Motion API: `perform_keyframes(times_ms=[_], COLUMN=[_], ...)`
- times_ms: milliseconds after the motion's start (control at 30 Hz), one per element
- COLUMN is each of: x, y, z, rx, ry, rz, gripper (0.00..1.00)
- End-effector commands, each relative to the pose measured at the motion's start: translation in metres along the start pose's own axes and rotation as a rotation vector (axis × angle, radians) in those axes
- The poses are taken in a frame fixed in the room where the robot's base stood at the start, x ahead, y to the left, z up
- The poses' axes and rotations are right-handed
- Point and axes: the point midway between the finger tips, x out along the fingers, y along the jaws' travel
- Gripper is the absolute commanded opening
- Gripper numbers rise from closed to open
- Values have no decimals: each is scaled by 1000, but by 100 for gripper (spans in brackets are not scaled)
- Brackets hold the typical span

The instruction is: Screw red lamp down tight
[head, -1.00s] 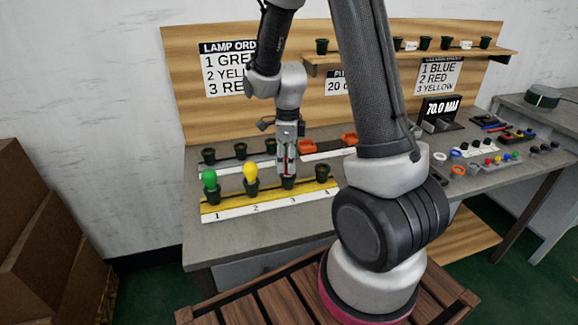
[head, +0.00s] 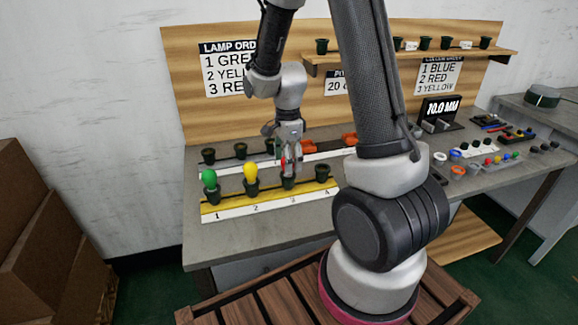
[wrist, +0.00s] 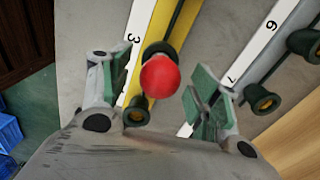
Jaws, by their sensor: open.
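The red lamp (wrist: 160,75) sits at the dark socket (wrist: 156,50) by number 3 on the yellow strip; in the head view it shows as a small red patch (head: 284,163) beside my fingers. How far it is seated cannot be seen. My gripper (wrist: 153,82) is open, with one green-padded finger on each side of the lamp and a gap to both. In the head view my gripper (head: 290,160) points down over socket 3. A green lamp (head: 209,177) stands in socket 1 and a yellow lamp (head: 250,172) in socket 2.
Socket 4 (head: 322,172) is empty. A back row of dark sockets (head: 208,155) stands close behind the yellow strip, also seen beside one finger in the wrist view (wrist: 262,98). The front of the bench (head: 260,230) is clear.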

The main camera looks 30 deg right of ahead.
Motion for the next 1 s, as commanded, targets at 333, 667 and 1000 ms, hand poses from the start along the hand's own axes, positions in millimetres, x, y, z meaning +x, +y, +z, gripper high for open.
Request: perform_keyframes(times_ms=[333,667,1000], x=[0,0,0], y=[0,0,0], z=[0,0,0], rx=[-365,-719,-1093], ry=[0,0,0], rz=[0,0,0], gripper=[62,62,62])
